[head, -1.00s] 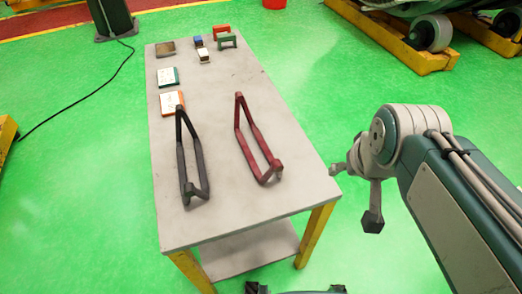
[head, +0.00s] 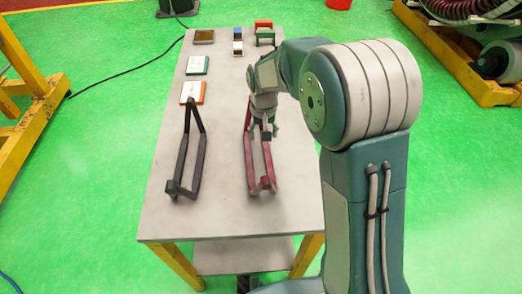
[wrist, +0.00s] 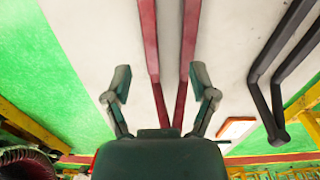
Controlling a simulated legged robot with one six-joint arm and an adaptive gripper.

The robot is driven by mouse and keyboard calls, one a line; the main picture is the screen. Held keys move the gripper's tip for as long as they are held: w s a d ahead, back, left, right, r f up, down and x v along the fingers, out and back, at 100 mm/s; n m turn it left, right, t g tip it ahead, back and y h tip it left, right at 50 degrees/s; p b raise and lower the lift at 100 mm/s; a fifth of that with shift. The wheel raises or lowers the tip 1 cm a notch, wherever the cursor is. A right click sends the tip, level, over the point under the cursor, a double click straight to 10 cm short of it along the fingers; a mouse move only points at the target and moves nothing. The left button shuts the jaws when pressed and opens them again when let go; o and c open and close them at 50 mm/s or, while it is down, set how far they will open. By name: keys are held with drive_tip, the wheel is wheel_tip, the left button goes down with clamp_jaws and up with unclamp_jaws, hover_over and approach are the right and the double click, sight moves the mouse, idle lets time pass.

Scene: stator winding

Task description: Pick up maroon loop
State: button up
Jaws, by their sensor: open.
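The maroon loop (head: 268,162) lies on the right half of the table, its long sides running away from me. My gripper (head: 260,132) is above its far half, pointing down, and hides part of it. In the wrist view, the two long sides of the maroon loop (wrist: 149,42) run between the spread fingers of my gripper (wrist: 160,82). The fingers are open, one on each outer side of the loop, with nothing held. I cannot tell the exact height of the fingertips above the loop.
A black loop (head: 182,160) lies to the left on the grey table (head: 222,215). An orange-edged plate (head: 192,92) and a green-edged plate (head: 197,65) lie behind it. Several small blocks, including a red bracket (head: 263,24), stand at the far end. The table's near part is clear.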

hover_over(267, 157)
drive_tip(key=d, duration=0.1)
wheel_tip(267, 157, down, 5)
drive_tip(key=shift+d+f, duration=0.1)
drive_tip(key=shift+f, duration=0.1)
drive_tip(key=f, duration=0.2)
drive_tip(key=a+f, duration=0.1)
drive_tip(key=f, duration=0.2)
drive_tip(key=shift+a, duration=0.2)
drive_tip(key=shift+d+f, duration=0.2)
drive_tip(key=shift+f, duration=0.15)
drive_tip(key=shift+d+f, duration=0.1)
drive_tip(key=shift+d, duration=0.25)
drive_tip(key=shift+a, duration=0.2)
drive_tip(key=c, duration=1)
drive_tip(key=shift+a, duration=0.2)
clamp_jaws()
